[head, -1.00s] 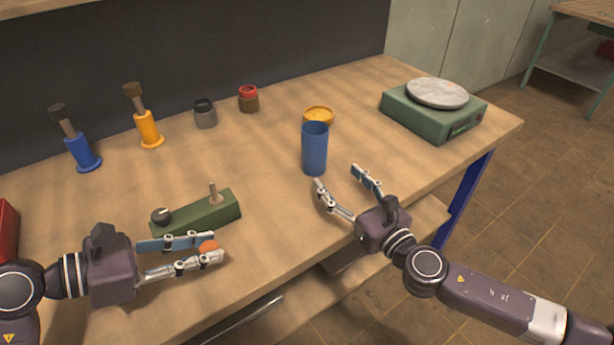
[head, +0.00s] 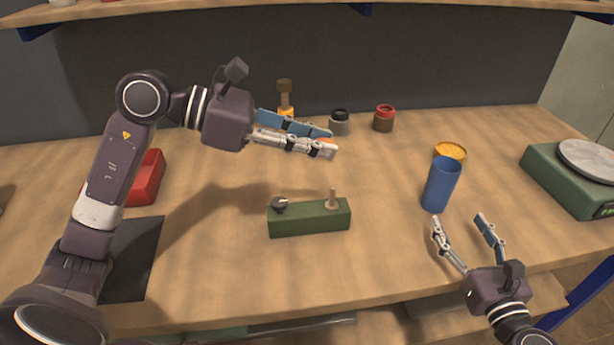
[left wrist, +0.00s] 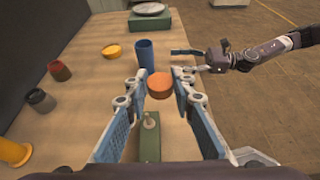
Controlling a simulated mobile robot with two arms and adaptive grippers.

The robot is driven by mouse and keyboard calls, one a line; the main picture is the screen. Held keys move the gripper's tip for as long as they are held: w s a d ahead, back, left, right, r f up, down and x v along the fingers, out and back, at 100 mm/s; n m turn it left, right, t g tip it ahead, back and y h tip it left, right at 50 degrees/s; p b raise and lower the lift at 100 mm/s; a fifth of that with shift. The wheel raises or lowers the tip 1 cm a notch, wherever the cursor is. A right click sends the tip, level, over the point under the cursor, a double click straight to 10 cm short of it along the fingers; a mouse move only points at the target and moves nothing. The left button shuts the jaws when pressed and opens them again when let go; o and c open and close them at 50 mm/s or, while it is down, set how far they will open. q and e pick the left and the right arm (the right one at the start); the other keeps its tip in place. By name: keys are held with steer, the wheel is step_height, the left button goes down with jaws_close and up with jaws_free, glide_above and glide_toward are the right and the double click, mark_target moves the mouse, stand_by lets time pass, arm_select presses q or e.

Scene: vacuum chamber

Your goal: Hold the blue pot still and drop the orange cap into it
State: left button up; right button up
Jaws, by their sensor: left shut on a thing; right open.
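The blue pot (head: 441,185) stands upright on the bench at the right, and it also shows in the left wrist view (left wrist: 146,54). My left gripper (head: 326,143) is shut on the orange cap (left wrist: 159,85), raised above the bench and left of the pot. In the head view the cap is mostly hidden between the fingertips. My right gripper (head: 462,230) is open and empty in front of the pot, its fingers pointing toward it, apart from it.
A yellow dish (head: 450,151) sits right behind the pot. A green scale (head: 570,180) stands to the right. A green control box (head: 309,217) with a knob and lever lies in front. Two small jars (head: 339,123) (head: 384,118) stand at the back. A red box (head: 146,178) is at left.

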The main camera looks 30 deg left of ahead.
mark_target(444, 196)
steer(key=shift+w+a, duration=0.25)
steer(key=shift+w, duration=0.2)
arm_select(q)
steer(key=w+d+f+m+g+h, duration=0.1)
steer(key=w+d, duration=1.9)
steer(key=w, duration=0.1)
steer(key=shift+w+d+m+g, duration=0.25)
steer(key=shift+m+g, duration=0.05)
steer(key=shift+g, duration=0.1)
arm_select(e)
steer(key=x, duration=1.1)
steer(key=shift+c, duration=0.2)
steer(key=c, duration=1.3)
arm_select(q)
step_height(444, 196, down, 7)
arm_select(e)
steer(key=shift+o, duration=0.2)
